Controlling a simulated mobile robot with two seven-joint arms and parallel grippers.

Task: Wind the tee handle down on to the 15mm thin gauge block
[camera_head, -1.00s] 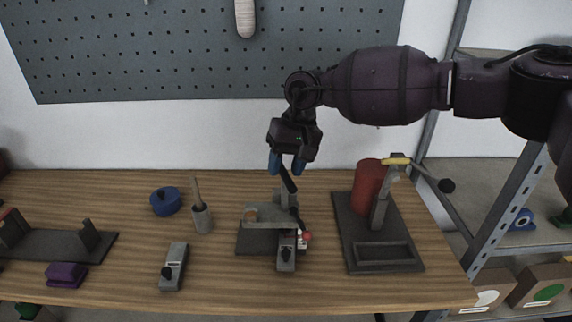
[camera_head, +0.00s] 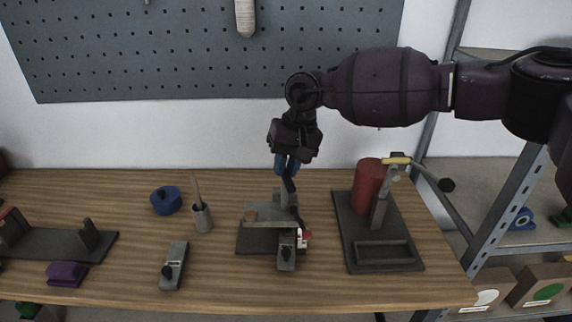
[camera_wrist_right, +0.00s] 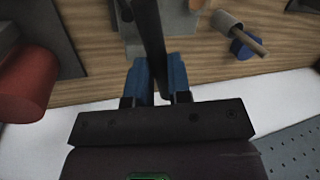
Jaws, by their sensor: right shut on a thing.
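My right gripper (camera_head: 286,169) has its blue fingers shut on the upper end of a dark bar (camera_head: 291,188), which looks like the tee handle. In the right wrist view the dark bar (camera_wrist_right: 150,35) runs between the blue fingers. The bar rises from a small grey clamp fixture (camera_head: 265,224) on a dark base. A grey block with a black knob (camera_head: 286,254) sits at the fixture's front, and a similar block (camera_head: 173,267) lies on the bench to the left. I cannot tell which is the 15mm thin gauge block, nor whether the handle's foot touches anything. My left gripper is out of view.
A fixture with a red cylinder (camera_head: 368,183) and a yellow-ended lever (camera_head: 396,161) stands close on the right. A blue round pot (camera_head: 166,201), a grey cup with a stick (camera_head: 202,217) and a purple block (camera_head: 66,274) are on the left. The front bench strip is clear.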

